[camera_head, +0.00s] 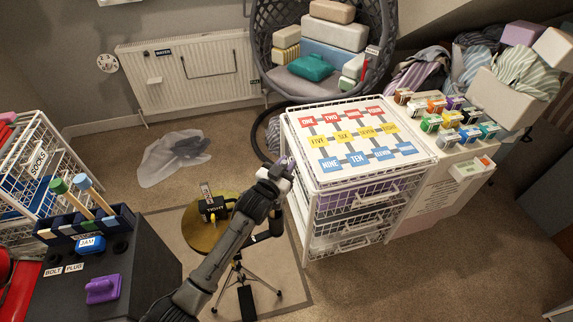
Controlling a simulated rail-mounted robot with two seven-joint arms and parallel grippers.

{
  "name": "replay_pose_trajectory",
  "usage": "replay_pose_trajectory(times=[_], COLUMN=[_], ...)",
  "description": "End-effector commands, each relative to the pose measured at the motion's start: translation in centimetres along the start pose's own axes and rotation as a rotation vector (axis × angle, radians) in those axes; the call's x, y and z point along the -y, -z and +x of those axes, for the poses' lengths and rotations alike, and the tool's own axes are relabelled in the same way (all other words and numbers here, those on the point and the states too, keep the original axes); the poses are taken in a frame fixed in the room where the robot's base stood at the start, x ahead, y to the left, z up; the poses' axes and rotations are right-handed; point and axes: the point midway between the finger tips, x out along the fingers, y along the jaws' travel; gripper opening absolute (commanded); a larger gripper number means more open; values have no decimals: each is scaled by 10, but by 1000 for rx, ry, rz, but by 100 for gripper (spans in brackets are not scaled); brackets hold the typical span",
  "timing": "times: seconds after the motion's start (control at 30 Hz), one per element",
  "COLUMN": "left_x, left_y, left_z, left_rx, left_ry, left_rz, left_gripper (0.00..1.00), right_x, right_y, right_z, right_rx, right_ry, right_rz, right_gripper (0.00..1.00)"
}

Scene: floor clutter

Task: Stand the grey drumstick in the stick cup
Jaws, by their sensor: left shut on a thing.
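My left gripper (283,168) is raised at mid-picture, in front of the left edge of the white wire drawer unit (310,195). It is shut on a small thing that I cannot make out. I cannot pick out the grey drumstick for certain. A dark box with compartments (68,229) stands on the dark cabinet at left. A green-tipped stick (73,198) and a blue-tipped stick (94,196) lean in it. I cannot tell whether this box is the stick cup. My right gripper is out of view.
A gold disc (194,231) on a tripod carries a black labelled item (213,208); my left arm partly covers it. A purple block (102,289) and a blue "JAM" item (90,245) lie on the cabinet. Carpet is open at lower right.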

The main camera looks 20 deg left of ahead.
Motion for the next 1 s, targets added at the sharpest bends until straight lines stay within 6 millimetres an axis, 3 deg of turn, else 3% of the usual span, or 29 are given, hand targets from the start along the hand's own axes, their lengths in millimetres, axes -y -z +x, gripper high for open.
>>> replay_pose_trajectory(times=[0.13, 1.0], left_x=[-2, -9], left_y=[-15, -78], left_z=[0, -2], left_rx=[-1, 0], left_ry=[0, 0], left_rz=[0, 0], left_gripper=[0, 0], right_x=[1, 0], right_y=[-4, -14], right_z=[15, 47], right_rx=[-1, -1], right_ry=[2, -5], right_rz=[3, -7], right_gripper=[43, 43])
